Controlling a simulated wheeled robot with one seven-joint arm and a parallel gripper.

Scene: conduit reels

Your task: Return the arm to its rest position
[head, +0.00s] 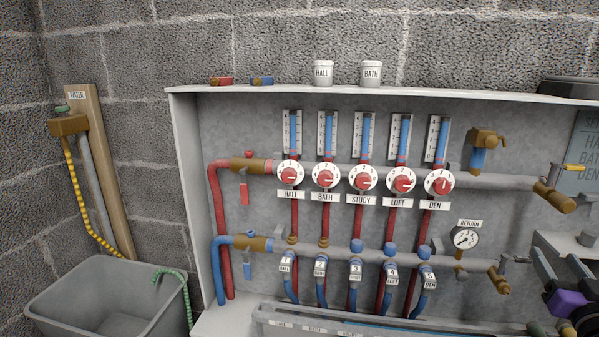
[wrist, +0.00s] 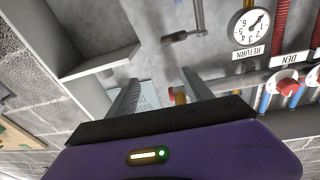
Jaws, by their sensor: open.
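My gripper (head: 555,256) is at the right edge of the head view, with its purple body partly cut off by the frame. Its two grey fingers point up toward the right part of the manifold cabinet (head: 235,130). In the wrist view my gripper (wrist: 163,76) has its fingers spread apart with nothing between them. The wrist picture is upside down; beyond the fingers are the cabinet's grey back panel (wrist: 155,35) and a partly hidden pale blue notice (wrist: 150,97). Most of my arm is out of view.
The return gauge (head: 465,238) and lower brass valve (head: 500,278) are left of my gripper. An upper brass fitting (head: 555,196) projects above it. A small shelf (head: 575,250) is close behind it. A grey tub (head: 105,300) stands far left.

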